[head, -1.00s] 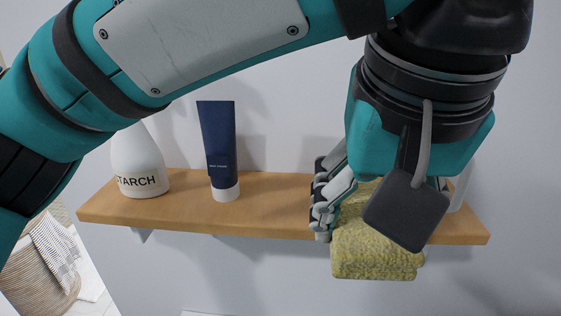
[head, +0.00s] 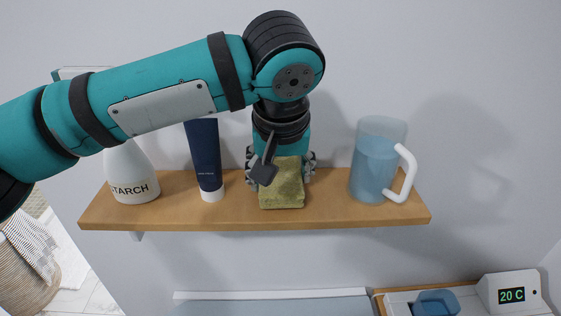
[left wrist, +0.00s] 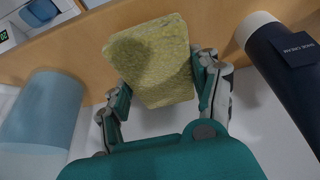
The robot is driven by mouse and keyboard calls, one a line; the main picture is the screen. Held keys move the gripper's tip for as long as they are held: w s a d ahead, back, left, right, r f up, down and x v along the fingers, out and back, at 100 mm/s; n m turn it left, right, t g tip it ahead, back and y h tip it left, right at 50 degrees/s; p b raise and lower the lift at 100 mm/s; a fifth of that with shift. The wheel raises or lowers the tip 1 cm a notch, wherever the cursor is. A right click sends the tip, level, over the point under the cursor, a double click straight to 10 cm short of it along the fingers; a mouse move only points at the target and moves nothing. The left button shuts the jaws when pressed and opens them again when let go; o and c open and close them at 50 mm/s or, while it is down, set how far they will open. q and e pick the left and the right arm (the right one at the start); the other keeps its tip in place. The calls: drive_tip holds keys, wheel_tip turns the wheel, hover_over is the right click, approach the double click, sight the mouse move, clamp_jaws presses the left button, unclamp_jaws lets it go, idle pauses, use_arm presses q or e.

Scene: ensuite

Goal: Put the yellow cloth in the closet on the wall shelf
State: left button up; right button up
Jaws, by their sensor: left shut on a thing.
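The yellow cloth (head: 283,190), a folded block, is at the wooden wall shelf (head: 330,214), between a dark blue tube and a blue jug. My left gripper (head: 280,168) comes down from above with its fingers on either side of the cloth. In the left wrist view the cloth (left wrist: 155,62) sits between the two fingers (left wrist: 165,90), with the shelf board (left wrist: 85,42) behind it. The gripper is shut on the cloth. Whether the cloth's underside touches the board is hard to tell. My right gripper is not in view.
On the shelf stand a white starch bottle (head: 132,175), the dark blue tube (head: 205,160) left of the cloth, and the blue jug (head: 377,165) with a white handle at right. Below right is a white device (head: 508,293) reading 20 C. A wicker basket (head: 25,270) stands lower left.

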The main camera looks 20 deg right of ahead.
use_arm(q)
drive_tip(key=shift+w+d+f, duration=0.15)
drive_tip(key=shift+d+f, duration=0.05)
drive_tip(key=shift+f, duration=0.2)
drive_tip(key=shift+s, duration=0.25)
drive_tip(key=o, duration=1)
drive_tip(key=shift+a, duration=0.1)
drive_tip(key=shift+o, duration=0.7)
drive_tip(key=shift+w+f, duration=0.1)
drive_tip(key=shift+w, duration=0.05)
